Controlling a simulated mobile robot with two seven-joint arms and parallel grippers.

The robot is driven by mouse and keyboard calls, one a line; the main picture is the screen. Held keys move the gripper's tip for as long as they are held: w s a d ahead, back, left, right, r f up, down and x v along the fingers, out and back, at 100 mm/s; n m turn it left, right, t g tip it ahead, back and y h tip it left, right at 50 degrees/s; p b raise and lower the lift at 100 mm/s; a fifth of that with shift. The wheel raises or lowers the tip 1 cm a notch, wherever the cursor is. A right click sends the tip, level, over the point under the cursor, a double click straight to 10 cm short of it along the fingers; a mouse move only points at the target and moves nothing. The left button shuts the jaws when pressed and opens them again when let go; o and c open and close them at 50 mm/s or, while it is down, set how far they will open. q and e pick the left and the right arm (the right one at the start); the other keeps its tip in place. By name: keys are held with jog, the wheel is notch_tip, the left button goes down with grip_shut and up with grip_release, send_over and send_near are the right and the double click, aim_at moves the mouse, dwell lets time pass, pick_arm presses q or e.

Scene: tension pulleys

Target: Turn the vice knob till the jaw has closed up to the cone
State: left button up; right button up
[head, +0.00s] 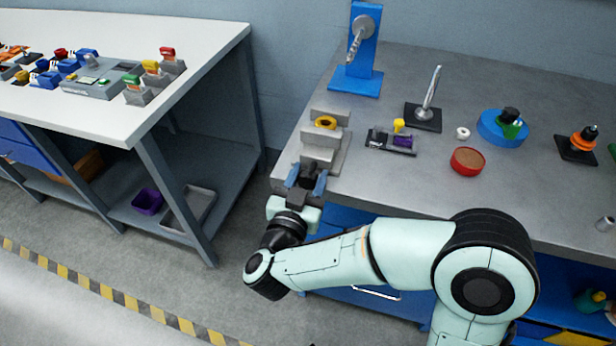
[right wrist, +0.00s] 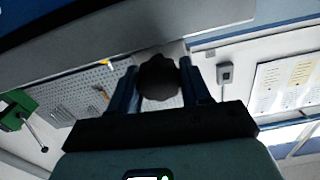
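The grey vice (head: 322,158) stands at the left front of the grey bench. The yellow cone (head: 326,122) sits between its back jaw and front jaw; whether the front jaw touches it I cannot tell. My right gripper (head: 306,181) is at the vice's front end, its two blue fingers on either side of the dark knob. In the right wrist view the round black knob (right wrist: 158,78) lies between the fingertips (right wrist: 159,85), which appear to touch it on both sides. The fingers partly hide the knob in the head view. My left gripper is not in view.
A blue stand with a chain (head: 362,60) is behind the vice. A small black tray with yellow and purple parts (head: 391,141), a red round dish (head: 467,160) and a blue round base (head: 502,130) are to the right. A white table (head: 120,40) stands left across a gap.

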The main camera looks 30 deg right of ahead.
jog(key=c, duration=0.4)
jog(key=shift+m, duration=0.9)
jog(key=shift+c, duration=0.2)
jog(key=shift+f+m+b, duration=0.1)
jog(key=shift+m+b, duration=0.25)
jog(key=shift+m, duration=0.85)
jog(key=shift+s+m, duration=0.1)
jog(key=shift+m, duration=0.6)
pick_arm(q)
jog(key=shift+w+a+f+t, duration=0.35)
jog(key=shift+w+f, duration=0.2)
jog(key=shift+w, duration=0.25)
pick_arm(e)
jog(key=o, duration=1)
